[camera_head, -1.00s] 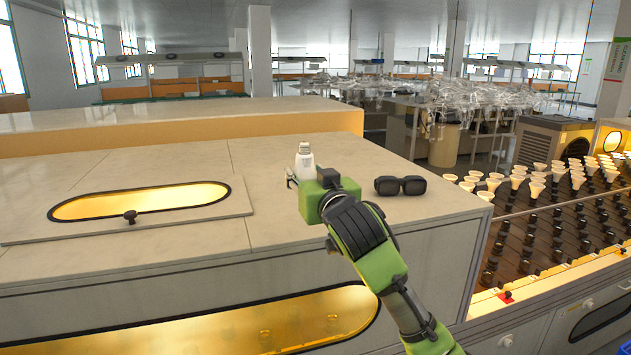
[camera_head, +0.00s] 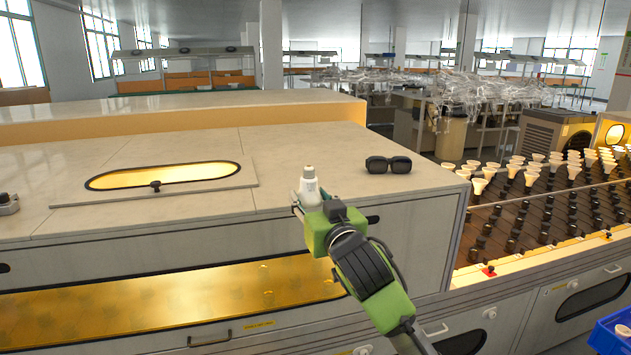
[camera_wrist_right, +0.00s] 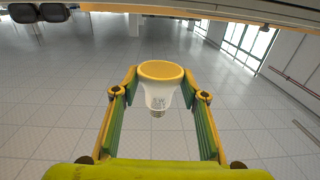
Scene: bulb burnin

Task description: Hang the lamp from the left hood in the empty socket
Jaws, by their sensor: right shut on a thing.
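My right gripper (camera_head: 310,200) is shut on a white lamp (camera_head: 309,182), near the front edge of the left hood (camera_head: 215,215). The lamp's narrow cap points up in the head view. In the right wrist view, the lamp (camera_wrist_right: 158,92) sits between the green and yellow fingers of the gripper (camera_wrist_right: 160,88), its orange-yellow face and metal screw base visible. The socket rack (camera_head: 480,250) is at the right, with several white lamps in its back rows and dark sockets in front. Which socket is the empty one I cannot tell. My left gripper is not in view.
Dark goggles (camera_head: 388,165) lie on the hood top, right of the lamp. A glowing window (camera_head: 165,176) is set in the top. A blue crate (camera_head: 612,335) is at the lower right. The right wrist view shows open tiled floor (camera_wrist_right: 60,110) and dark chairs (camera_wrist_right: 40,14).

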